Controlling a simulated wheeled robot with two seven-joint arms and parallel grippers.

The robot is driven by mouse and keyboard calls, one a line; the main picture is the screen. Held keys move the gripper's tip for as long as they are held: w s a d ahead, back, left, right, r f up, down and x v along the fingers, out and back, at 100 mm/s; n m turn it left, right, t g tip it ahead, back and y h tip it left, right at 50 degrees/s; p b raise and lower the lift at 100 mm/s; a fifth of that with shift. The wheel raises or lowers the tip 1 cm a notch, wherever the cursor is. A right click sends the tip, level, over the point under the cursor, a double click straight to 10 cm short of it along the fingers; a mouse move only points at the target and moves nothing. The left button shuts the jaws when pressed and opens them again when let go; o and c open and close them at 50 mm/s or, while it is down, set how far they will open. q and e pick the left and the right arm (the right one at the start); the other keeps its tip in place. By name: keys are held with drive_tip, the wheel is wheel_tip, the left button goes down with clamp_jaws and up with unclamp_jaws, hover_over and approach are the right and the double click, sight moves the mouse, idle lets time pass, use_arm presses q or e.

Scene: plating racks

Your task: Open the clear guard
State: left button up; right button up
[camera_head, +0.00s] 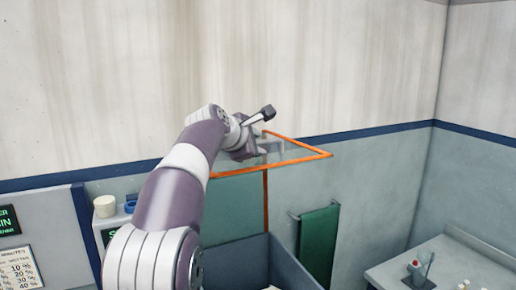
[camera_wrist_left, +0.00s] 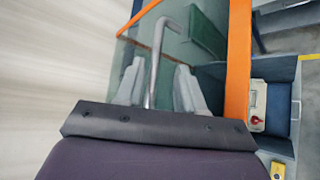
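The clear guard (camera_head: 285,152) is a see-through panel with orange edging. In the head view it stands out nearly level, high above the grey-blue tank. Its orange edge (camera_wrist_left: 238,60) and clear pane also show in the left wrist view. A bent grey metal rod (camera_wrist_left: 157,50), apparently the guard's handle, rises between the fingers of my left gripper (camera_wrist_left: 158,88). The fingers stand apart, with a visible gap on the rod's right side. In the head view my left gripper (camera_head: 256,150) is at the guard's far left part, its fingers partly hidden. My right gripper is not in view.
A green towel (camera_head: 317,245) hangs on a rail behind the tank (camera_head: 285,265). A white counter (camera_head: 450,262) with small items stands at right. A white jar (camera_head: 105,206) and dark signs are at left. The wall is close behind my left gripper.

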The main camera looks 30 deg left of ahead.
use_arm(q)
drive_tip(key=b+v, duration=0.2)
drive_tip(key=v, duration=0.5)
drive_tip(key=shift+s+f+b, duration=0.1)
drive_tip(key=shift+s+b, duration=0.15)
drive_tip(key=shift+b, duration=0.1)
drive_tip(key=v, duration=0.4)
drive_tip(key=shift+p, duration=0.35)
drive_tip(key=shift+w, duration=0.15)
